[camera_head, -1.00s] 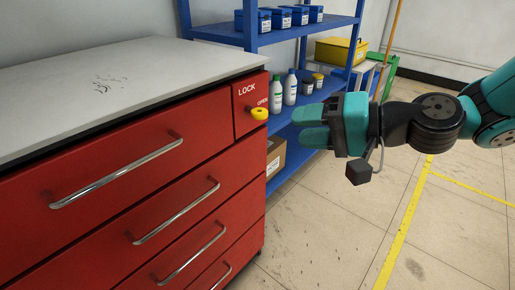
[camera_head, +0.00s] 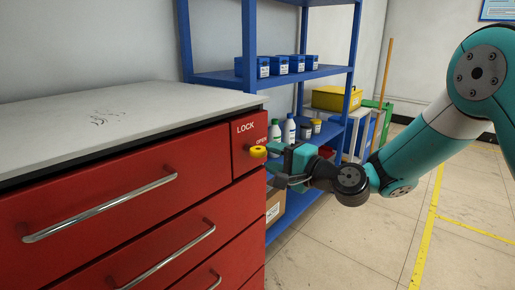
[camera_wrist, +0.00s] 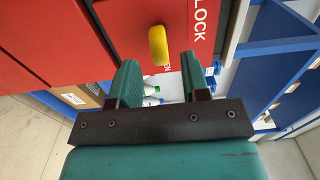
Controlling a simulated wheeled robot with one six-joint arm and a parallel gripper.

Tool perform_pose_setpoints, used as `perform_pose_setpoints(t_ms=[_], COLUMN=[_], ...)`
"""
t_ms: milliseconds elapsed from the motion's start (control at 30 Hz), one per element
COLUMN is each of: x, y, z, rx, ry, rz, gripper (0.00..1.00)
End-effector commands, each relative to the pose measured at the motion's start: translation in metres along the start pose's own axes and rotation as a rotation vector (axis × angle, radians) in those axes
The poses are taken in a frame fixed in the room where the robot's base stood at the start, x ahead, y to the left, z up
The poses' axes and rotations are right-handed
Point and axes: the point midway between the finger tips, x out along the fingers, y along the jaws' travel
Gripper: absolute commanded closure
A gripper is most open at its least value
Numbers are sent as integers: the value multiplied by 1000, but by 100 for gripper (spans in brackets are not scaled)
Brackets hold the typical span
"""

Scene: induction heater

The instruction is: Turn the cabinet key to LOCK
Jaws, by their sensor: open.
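The yellow key (camera_head: 258,152) sticks out of the red panel (camera_head: 246,165) at the cabinet's upper right corner. The white word LOCK is above it and OPEN to its right. In the wrist view the key (camera_wrist: 158,45) shows edge-on, its long side along the line towards the partly hidden OPEN word. My gripper (camera_head: 275,168) is close to the key, slightly right of and below it in the head view. In the wrist view my gripper (camera_wrist: 158,70) has two teal fingers apart, with the key beyond the gap between their tips. Nothing is held.
Red drawers with metal handles (camera_head: 105,205) fill the cabinet front left of and below the key. A blue shelf unit (camera_head: 250,80) with bottles (camera_head: 289,130) and blue bins (camera_head: 280,66) stands right behind my gripper. Open floor (camera_head: 390,240) lies to the right.

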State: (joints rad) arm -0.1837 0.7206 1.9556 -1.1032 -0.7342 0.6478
Motion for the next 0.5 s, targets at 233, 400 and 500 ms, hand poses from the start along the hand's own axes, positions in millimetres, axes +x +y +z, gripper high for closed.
perform_pose_setpoints(t_ms=[233, 400, 500], x=[42, 53, 54], y=[0, 1, 1], z=[1, 0, 0], rx=[-1, -1, 0], ry=[-3, 0, 0], rz=[0, 2, 1], gripper=[57, 57, 57])
